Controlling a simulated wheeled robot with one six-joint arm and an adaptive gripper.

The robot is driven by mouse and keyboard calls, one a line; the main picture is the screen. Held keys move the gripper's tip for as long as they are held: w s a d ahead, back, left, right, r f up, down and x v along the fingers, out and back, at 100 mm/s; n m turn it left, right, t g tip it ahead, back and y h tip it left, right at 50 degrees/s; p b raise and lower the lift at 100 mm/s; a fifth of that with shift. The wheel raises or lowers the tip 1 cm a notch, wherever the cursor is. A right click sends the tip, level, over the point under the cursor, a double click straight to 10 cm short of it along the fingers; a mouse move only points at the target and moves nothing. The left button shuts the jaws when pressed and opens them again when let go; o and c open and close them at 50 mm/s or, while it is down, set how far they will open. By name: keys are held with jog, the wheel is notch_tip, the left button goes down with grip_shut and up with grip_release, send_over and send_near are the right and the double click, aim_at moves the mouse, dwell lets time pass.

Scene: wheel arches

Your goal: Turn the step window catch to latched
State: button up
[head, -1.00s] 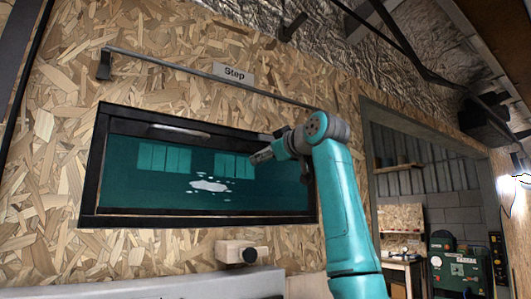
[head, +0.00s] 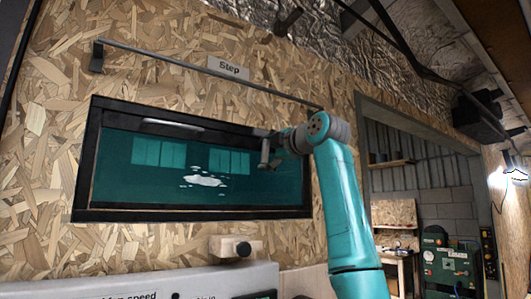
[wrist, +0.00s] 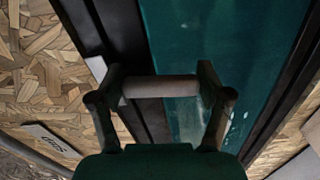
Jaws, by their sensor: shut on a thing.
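The step window (head: 200,172) is a wide dark-framed pane with teal glass, set in the chipboard wall under a "Step" label (head: 228,67). My gripper (head: 268,152) is at the upper right of its frame in the head view. In the wrist view, a pale, rounded bar, the catch handle (wrist: 160,87), spans between the two fingers, and my gripper (wrist: 162,94) is shut on it. The bar lies crosswise in that view, in front of the dark frame and glass. The catch's mount is hidden behind my gripper, so I cannot tell its exact setting.
A thin rail (head: 190,68) runs above the window. A wooden block with a black knob (head: 241,248) is below it, and a grey control panel (head: 180,283) is at the bottom. An open doorway (head: 410,180) to a workshop is on the right.

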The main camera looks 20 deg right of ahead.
jog(key=shift+w+d+f+n, duration=0.15)
jog(key=shift+n, duration=0.45)
jog(key=o, duration=1.1)
jog(key=shift+s+d, duration=0.15)
jog(key=shift+s, duration=0.2)
jog(key=v, duration=1.1)
jog(key=shift+s, duration=0.15)
jog(key=shift+d, duration=0.1)
